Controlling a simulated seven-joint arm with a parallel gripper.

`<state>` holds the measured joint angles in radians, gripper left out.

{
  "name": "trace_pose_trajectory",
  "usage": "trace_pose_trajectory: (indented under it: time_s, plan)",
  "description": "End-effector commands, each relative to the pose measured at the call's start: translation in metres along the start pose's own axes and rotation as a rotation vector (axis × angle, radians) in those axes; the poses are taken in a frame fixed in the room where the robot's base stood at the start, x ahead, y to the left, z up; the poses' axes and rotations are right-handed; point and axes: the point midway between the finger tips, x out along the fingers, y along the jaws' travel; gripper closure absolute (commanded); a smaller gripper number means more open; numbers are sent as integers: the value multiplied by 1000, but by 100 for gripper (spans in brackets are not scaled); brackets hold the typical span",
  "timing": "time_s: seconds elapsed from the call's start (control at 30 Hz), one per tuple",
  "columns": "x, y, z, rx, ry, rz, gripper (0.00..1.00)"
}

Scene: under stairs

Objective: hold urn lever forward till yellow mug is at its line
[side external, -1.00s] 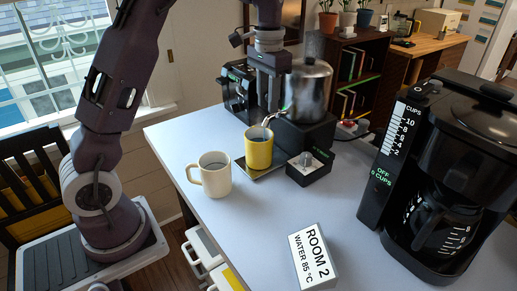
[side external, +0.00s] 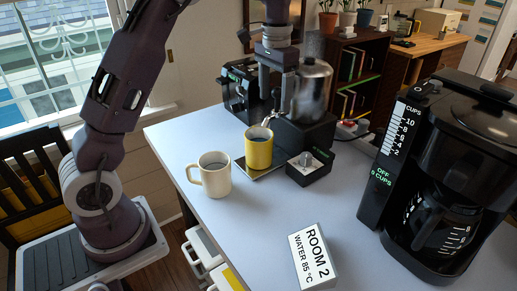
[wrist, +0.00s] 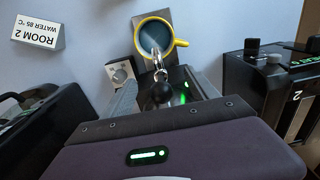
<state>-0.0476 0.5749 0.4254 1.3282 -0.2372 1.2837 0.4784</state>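The yellow mug (side external: 258,150) stands upright on a dark drip tray (side external: 268,173) under the tap of the silver urn (side external: 314,92). In the wrist view the yellow mug (wrist: 154,33) shows grey-blue liquid inside; its fill line cannot be made out. The urn's lever has a black knob (wrist: 162,91), with the metal tap beyond it. My gripper (wrist: 163,78) has its two grey fingers apart, one on each side of the knob. In the side view my gripper (side external: 276,98) points down in front of the urn. Whether water is flowing is too small to tell.
A white mug (side external: 215,175) with liquid stands left of the tray. A dial box (side external: 309,167) sits right of it. A "ROOM 2, WATER 85 °C" sign (side external: 313,256) and a coffee maker (side external: 440,190) are nearer. Another black machine (side external: 239,88) stands behind.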

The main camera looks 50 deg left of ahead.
Motion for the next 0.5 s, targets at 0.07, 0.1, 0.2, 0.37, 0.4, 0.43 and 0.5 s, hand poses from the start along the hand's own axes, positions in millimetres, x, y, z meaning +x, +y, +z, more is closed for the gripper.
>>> trace_pose_trajectory:
  time_s: [0.07, 0.1, 0.2, 0.37, 0.4, 0.43, 0.5]
  plan:
    - [0, 0, 0, 0, -1, 0, 15]
    - [0, 0, 0, 0, -2, 0, 9]
    - [0, 0, 1, 0, -3, 0, 9]
    - [0, 0, 1, 0, -3, 1, 9]
    - [-2, 0, 0, 0, -3, 0, 9]
    - [-5, 0, 0, 0, -2, 1, 9]
    - [-15, 0, 0, 0, -1, 0, 9]
